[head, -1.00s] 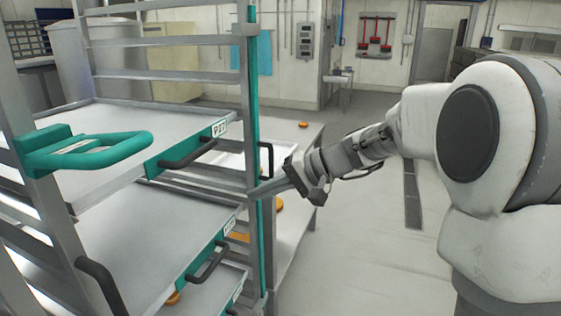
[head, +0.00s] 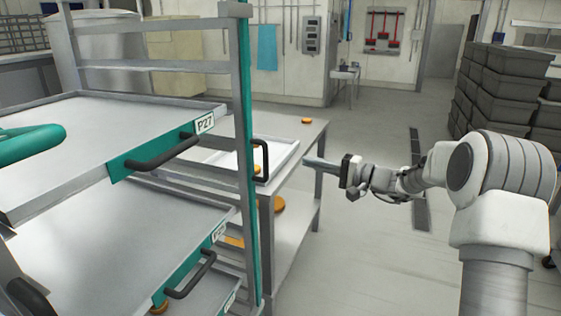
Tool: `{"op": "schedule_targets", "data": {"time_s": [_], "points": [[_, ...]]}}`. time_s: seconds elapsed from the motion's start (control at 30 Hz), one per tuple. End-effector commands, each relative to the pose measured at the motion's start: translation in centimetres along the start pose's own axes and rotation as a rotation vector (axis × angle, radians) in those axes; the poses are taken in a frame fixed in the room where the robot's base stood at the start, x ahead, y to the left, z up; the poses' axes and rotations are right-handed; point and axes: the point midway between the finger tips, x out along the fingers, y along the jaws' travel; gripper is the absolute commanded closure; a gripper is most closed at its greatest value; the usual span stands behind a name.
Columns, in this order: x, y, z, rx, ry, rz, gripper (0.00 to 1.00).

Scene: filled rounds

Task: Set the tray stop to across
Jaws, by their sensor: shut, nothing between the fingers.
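The tray rack (head: 243,110) fills the left side, with teal-edged trays at several levels. The upper tray (head: 110,135) is labelled P27 and has a dark front handle (head: 163,152). A teal loop (head: 30,143) at the left edge, partly cut off by the frame, may be the tray stop; how it is set is not clear. My gripper (head: 308,161) is shut and empty, pointing left, to the right of the rack post and apart from the teal loop.
A table (head: 300,140) with a white tray (head: 285,152) and orange round things stands behind the rack. Dark crates (head: 500,95) are stacked at the right. The floor (head: 370,260) between rack and arm is clear.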

Motion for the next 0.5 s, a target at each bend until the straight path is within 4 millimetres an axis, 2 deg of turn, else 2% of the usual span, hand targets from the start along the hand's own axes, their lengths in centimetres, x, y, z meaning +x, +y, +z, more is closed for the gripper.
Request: {"op": "schedule_targets", "data": {"time_s": [0.27, 0.37, 0.5], "points": [[0.4, 0.0, 0.1, 0.0, -0.001, 0.002, 1.0], [1.6, 0.0, 0.1, 0.0, -0.004, 0.001, 1.0], [4.2, 0.0, 0.1, -0.001, -0.005, 0.001, 1.0]]}}
